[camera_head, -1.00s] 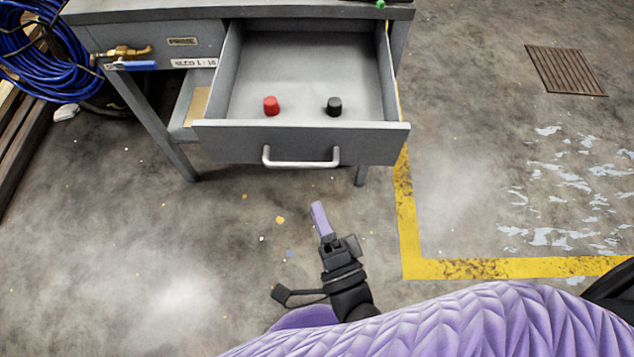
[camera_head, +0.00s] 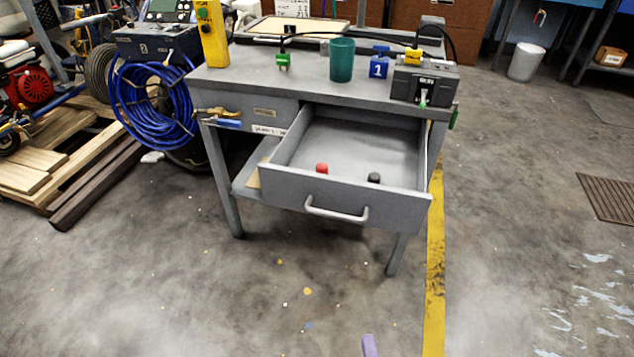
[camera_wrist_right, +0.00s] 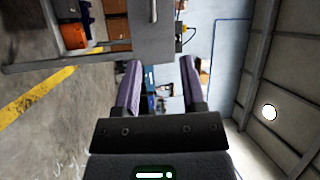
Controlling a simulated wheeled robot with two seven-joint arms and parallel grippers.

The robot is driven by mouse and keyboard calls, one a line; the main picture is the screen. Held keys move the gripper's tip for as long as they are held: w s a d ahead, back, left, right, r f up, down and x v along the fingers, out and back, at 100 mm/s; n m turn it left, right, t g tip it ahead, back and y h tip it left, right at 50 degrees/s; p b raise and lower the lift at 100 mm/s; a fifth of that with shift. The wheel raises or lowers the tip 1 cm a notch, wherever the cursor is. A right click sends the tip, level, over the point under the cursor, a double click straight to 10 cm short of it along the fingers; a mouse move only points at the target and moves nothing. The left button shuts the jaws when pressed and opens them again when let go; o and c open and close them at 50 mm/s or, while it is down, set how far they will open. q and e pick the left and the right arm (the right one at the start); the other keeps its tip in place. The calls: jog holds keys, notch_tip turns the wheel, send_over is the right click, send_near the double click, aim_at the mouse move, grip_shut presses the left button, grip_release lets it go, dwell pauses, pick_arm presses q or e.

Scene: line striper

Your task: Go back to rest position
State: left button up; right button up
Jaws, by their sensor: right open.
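My right gripper shows in the head view only as a purple fingertip (camera_head: 369,346) at the bottom edge, in front of and below the open drawer. In the right wrist view the right gripper (camera_wrist_right: 160,85) has its two purple fingers apart, with nothing between them. My left gripper is in neither view. The grey desk drawer (camera_head: 345,200) is pulled open. A red cap (camera_head: 322,168) and a black cap (camera_head: 374,177) stand inside it, apart from each other.
The grey desk (camera_head: 315,83) carries a green cup (camera_head: 342,60), a blue block (camera_head: 379,67) and a grey box (camera_head: 424,82). A blue hose coil (camera_head: 150,105) and wood planks (camera_head: 50,165) lie at left. The floor in front of the desk is clear.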

jog(key=d+f+n+g+y, duration=0.3)
jog(key=d+n+y, duration=0.1)
jog(key=d+n, duration=0.5)
jog(key=s+d+f+n+g+h, duration=0.4)
jog(key=s+d+f+g+h, duration=0.15)
jog(key=d+f, duration=0.65)
jog(key=s+d+f+n+g+h, duration=0.35)
jog(key=s+d+g, duration=0.25)
jog(key=s+d, duration=0.4)
jog(key=s+d+f+n+g+h, duration=0.2)
jog(key=s+d+g+h, duration=0.4)
jog(key=s, duration=0.6)
jog(key=s+a+f+m+y, duration=0.1)
jog(key=s+a+f+y, duration=0.2)
jog(key=a, duration=0.8)
jog(key=s+a+f+y, duration=0.3)
jog(key=a, duration=0.7)
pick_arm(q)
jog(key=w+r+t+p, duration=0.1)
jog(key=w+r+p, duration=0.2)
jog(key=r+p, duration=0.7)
pick_arm(e)
jog(key=w+a+r, duration=0.2)
jog(key=w+r, duration=0.1)
jog(key=r, duration=0.6)
jog(key=shift+a+r+y, duration=0.2)
jog(key=shift+a+y, duration=0.15)
jog(key=shift+y, duration=0.05)
